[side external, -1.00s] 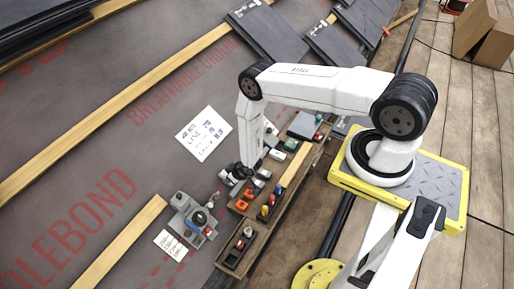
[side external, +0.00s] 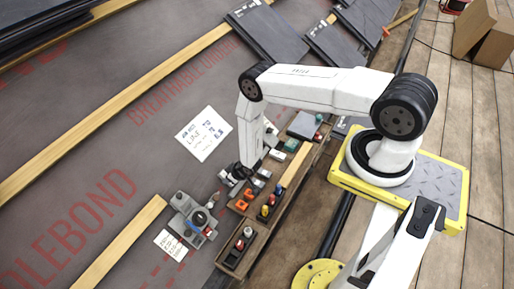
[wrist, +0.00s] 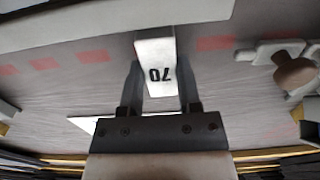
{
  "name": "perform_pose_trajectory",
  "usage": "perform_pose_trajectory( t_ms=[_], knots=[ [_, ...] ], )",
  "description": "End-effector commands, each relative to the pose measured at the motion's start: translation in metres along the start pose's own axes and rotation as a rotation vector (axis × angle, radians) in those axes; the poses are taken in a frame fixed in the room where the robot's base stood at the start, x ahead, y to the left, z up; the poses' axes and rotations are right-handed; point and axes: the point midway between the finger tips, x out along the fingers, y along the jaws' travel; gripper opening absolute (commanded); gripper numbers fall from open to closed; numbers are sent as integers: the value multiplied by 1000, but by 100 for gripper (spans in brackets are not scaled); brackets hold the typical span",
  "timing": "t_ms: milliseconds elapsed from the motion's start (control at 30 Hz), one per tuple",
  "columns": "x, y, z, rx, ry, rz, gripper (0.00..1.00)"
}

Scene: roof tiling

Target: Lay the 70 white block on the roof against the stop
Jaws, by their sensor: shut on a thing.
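The white block marked 70 (wrist: 156,50) is between the two dark fingers of my gripper (wrist: 157,68) in the wrist view. My gripper is shut on it, and the number reads upside down there. In the side view my gripper (side external: 236,178) is low over the grey roof membrane (side external: 120,130), at the left edge of the wooden parts tray. The block is too small to make out there. A grey metal fixture (side external: 187,212) sits on the roof to the lower left of my gripper. I cannot tell which part is the stop.
The wooden tray (side external: 249,262) holds several small coloured pieces. A white paper sheet (side external: 203,134) lies up and left of my gripper, and a small card (side external: 170,244) lies by the fixture. Wooden battens (side external: 120,240) cross the roof. Dark slates (side external: 265,35) lie at the top.

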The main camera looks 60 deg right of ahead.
Motion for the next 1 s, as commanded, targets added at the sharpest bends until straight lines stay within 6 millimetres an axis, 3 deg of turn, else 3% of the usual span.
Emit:
perform_pose_trajectory(
  t_ms=[367,400,500,533,1000],
  knots=[
    [0,0,1,0,0,0,0],
    [0,0,1,0,-1,0,49],
    [0,0,1,0,-1,0,81],
    [0,0,1,0,-1,0,84],
    [-4,0,1,0,-1,0,84]
  ],
)
